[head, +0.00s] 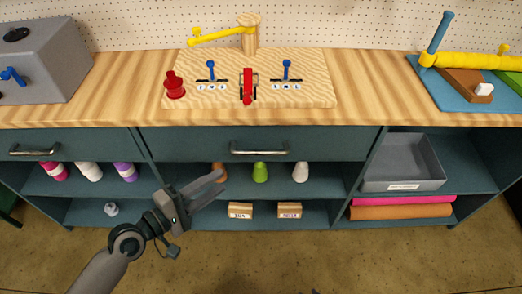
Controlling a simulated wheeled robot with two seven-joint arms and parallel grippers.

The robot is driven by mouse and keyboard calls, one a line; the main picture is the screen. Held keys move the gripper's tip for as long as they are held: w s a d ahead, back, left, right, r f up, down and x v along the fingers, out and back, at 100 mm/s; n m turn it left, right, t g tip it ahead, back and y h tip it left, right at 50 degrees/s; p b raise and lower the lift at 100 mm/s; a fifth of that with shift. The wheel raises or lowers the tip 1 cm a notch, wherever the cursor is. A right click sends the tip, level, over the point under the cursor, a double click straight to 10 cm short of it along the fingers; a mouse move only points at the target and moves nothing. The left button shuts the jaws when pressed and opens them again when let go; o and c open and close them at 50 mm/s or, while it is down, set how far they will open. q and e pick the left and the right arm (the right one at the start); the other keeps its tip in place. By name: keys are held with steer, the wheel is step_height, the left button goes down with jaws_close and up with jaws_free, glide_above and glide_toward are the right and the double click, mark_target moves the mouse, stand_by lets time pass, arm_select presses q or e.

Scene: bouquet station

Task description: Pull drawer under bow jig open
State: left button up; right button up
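The bow jig (315,95) is a light wooden board on the counter, with a red lever, two blue-knobbed levers, a red spool-like part and a yellow arm on a wooden post. Under it is a wide dark teal drawer (200,145) with a silver bar handle (259,151). The drawer front looks flush with the cabinet, so it is closed. My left gripper (222,178) is in front of the shelves, below and left of the handle and apart from it. Its two fingers are spread with nothing between them. My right gripper is not in view.
Another drawer with a handle (34,151) is at the left. Coloured bottles (260,172) and small labelled boxes (289,210) stand on the shelves. A grey tray (405,160) and rolls (400,212) are at the right. The floor in front is clear.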

mark_target(261, 151)
arm_select(q)
steer(key=shift+w, duration=0.15)
